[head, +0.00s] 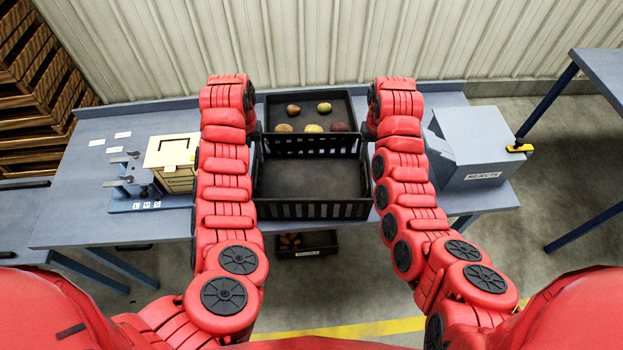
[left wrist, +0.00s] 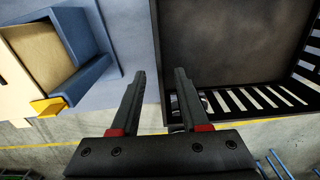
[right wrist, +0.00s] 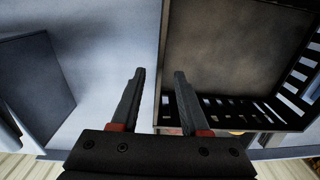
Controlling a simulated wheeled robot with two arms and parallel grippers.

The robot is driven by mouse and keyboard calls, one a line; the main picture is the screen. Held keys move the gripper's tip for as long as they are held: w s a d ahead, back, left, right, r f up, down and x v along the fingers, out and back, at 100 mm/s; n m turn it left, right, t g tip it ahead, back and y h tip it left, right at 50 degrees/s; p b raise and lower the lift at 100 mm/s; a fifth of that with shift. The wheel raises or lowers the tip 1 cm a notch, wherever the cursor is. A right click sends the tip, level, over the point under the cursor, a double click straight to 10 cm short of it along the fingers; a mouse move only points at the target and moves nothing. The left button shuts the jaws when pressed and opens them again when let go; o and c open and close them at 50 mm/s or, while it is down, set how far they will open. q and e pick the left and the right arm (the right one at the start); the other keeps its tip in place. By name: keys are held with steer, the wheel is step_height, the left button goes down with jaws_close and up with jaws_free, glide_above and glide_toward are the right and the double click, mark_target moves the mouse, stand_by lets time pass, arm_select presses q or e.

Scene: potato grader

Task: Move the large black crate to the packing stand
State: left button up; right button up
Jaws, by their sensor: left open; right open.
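The large black crate (head: 310,209) sits empty on the blue-grey table, with slatted walls. It also shows in the left wrist view (left wrist: 220,50) and the right wrist view (right wrist: 235,50). My left gripper (left wrist: 160,71) is open at the crate's left side, its fingers appearing on either side of the wall line. My right gripper (right wrist: 160,71) is open at the crate's right side in the same way. Contact cannot be told. In the head view my arms mostly hide both grippers. A blue-grey stand (head: 604,72) at the right edge may be the packing stand.
A black tray (head: 337,99) with several potatoes lies just behind the crate. A grey "REJECTS" box (head: 470,150) stands right of my right arm. A cream-topped box (head: 172,150) and a small blue fixture (head: 130,180) stand left. A smaller labelled crate (head: 306,246) is below the table's front.

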mark_target(366, 174)
arm_select(q)
step_height(366, 174, down, 9)
steer(key=shift+s, duration=0.1)
arm_select(e)
step_height(366, 174, down, 9)
steer(key=shift+r, duration=0.1)
arm_select(q)
jaws_close()
arm_select(e)
jaws_close()
stand_by(0.9)
